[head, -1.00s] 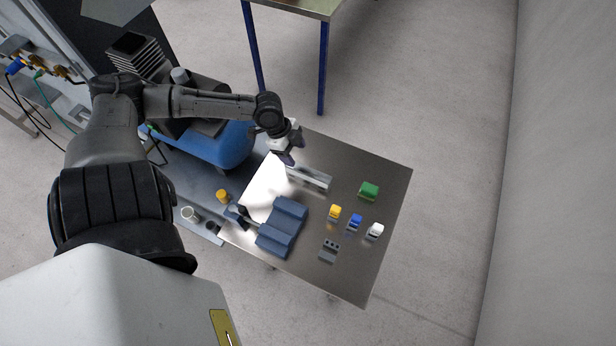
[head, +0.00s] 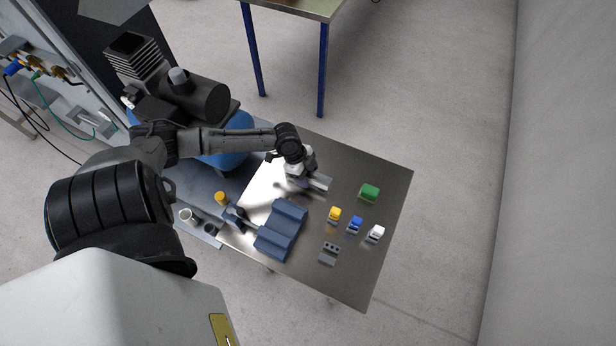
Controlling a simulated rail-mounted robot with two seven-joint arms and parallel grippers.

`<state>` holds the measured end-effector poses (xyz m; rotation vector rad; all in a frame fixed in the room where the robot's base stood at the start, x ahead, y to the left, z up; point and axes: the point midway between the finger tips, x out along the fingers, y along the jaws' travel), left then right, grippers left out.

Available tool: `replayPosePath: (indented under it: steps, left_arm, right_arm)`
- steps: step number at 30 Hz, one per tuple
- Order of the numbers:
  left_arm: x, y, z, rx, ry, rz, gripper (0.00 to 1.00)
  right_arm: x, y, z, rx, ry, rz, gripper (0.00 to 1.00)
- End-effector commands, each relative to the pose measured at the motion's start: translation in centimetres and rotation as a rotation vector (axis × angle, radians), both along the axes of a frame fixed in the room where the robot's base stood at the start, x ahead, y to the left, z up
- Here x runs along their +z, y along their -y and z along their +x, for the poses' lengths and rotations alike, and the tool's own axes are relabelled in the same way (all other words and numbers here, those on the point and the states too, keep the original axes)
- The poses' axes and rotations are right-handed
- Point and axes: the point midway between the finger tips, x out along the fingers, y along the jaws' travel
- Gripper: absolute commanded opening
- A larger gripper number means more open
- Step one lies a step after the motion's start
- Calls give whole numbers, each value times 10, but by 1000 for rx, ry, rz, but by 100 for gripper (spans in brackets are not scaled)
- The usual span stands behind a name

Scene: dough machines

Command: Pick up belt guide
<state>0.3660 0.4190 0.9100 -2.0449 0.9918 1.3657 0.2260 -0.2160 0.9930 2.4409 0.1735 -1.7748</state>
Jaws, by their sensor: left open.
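A long silver-grey bar, which looks like the belt guide (head: 319,184), lies on the metal table (head: 385,190) near its upper middle. My left gripper (head: 303,178) is over the left part of the bar, with its fingers pointing down. It is open and hides much of the bar. I cannot tell whether the fingers touch it. My right gripper does not show.
A blue ridged block (head: 280,229) stands near the bar. Green (head: 369,192), yellow (head: 334,214), blue (head: 355,224) and white (head: 376,232) small parts and a grey holed block (head: 329,252) lie to the right. The far right edge is clear.

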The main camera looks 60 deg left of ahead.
Motion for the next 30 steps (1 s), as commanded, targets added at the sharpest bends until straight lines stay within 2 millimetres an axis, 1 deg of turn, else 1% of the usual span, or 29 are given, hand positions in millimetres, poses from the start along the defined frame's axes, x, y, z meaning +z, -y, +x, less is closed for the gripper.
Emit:
replayPosePath:
  steps: [3, 11, 30]
  left_arm:
    - [-7, 3, 1, 1, -1, -1, 62]
    - [-8, 3, 2, 0, -1, 0, 62]
    - [-8, 3, 2, 0, -1, 0, 1]
  right_arm:
    - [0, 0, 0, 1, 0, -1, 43]
    - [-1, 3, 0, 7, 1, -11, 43]
    - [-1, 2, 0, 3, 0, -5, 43]
